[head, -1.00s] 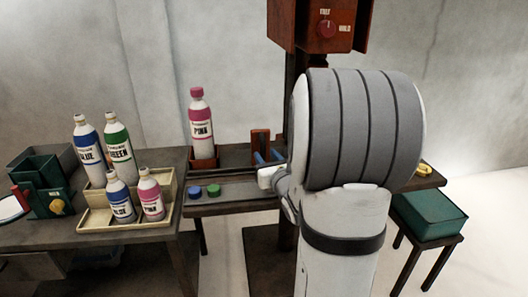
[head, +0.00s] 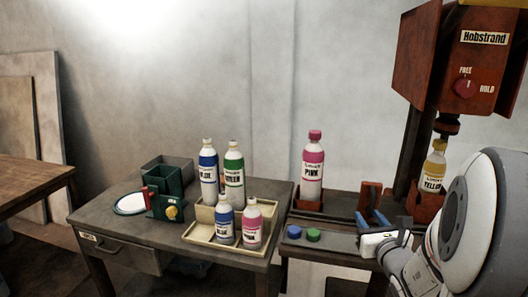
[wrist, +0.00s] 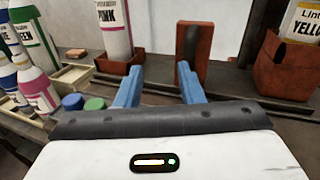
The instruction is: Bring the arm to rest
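My arm comes in from the lower right of the head view. My gripper (head: 370,219) is over the narrow bench, just in front of an upright rust-red bracket (head: 371,197). In the wrist view its two blue fingers (wrist: 158,84) stand apart with nothing between them, so it is open and empty. The bracket (wrist: 194,52) shows beyond the fingertips. The arm's white and grey links hide the right end of the bench.
A pink bottle (head: 313,170) stands in a rust-red holder left of my gripper; a yellow bottle (head: 434,168) stands right. Blue (head: 294,231) and green (head: 313,235) caps lie near the front. Several bottles stand around a cream tray (head: 190,235). The red Hobstrand machine (head: 485,70) rises at right.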

